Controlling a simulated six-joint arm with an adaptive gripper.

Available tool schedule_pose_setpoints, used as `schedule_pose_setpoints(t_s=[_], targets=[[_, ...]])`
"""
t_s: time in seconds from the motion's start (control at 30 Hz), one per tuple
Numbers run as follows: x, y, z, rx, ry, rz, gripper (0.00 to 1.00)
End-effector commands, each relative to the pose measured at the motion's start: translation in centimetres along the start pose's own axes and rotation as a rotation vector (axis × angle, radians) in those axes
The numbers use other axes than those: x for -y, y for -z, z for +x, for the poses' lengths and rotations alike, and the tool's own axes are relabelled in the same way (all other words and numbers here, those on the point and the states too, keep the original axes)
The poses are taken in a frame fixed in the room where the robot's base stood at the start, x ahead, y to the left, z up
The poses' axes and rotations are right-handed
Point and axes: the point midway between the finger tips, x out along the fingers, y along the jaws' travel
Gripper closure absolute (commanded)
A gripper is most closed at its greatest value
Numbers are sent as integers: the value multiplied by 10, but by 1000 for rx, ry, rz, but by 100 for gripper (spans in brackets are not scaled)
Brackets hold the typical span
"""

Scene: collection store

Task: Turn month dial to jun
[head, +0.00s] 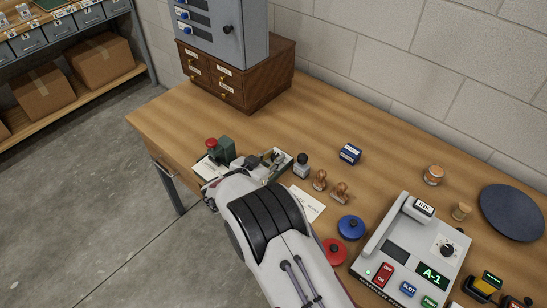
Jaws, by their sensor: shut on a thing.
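My gripper (262,161) is at the small dark green desk device (227,149), which has a red knob (211,143) on top. The gripper is small in the head view and partly hidden by my own arm. It is shut on a part that appears to be the device's month dial. The dial's face and lettering are hidden, so I cannot read which month it shows.
A dark-handled stamp (302,165), wooden stamps (320,180) and a white card (307,203) lie close on the right. Blue (351,227) and red (333,251) round tins and a grey labelling machine (412,255) stand farther right. A drawer cabinet (235,82) stands behind; wood between is clear.

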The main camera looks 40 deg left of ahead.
Motion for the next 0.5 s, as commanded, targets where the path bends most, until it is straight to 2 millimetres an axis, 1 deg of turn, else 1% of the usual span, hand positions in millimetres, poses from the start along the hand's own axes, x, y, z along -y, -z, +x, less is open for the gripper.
schedule_pose_setpoints(t_s=[0.03, 0.5], targets=[[2, 2, 0, -3, -10, 8, 100], [3, 3, 0, -4, -84, 39, 100]])
